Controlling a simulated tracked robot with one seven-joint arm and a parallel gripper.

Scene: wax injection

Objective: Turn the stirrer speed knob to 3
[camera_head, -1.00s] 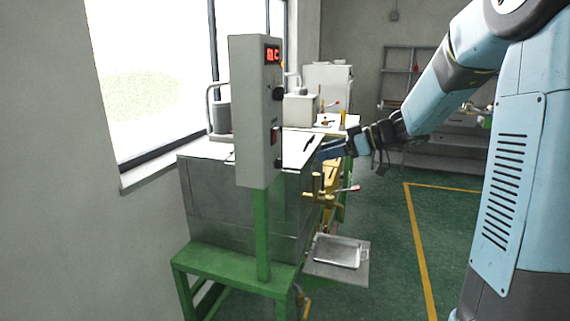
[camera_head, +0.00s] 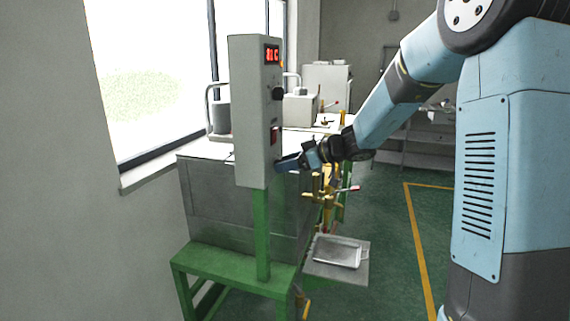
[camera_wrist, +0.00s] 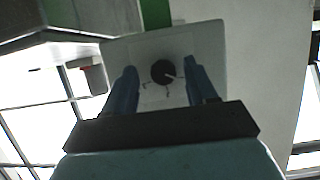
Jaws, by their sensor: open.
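The grey control box (camera_head: 250,120) stands on a green post and carries a red digital display, an upper black knob (camera_head: 278,93) and a red switch (camera_head: 274,135). My gripper (camera_head: 280,165) is at the lower part of its front face, below the switch. Scale marks around the knob are too small to read. The head view hides this lower knob behind my gripper.
A metal tank (camera_head: 215,200) on a green stand is behind the box. Brass valves (camera_head: 322,190) and a metal tray (camera_head: 338,252) are right of it, below my arm.

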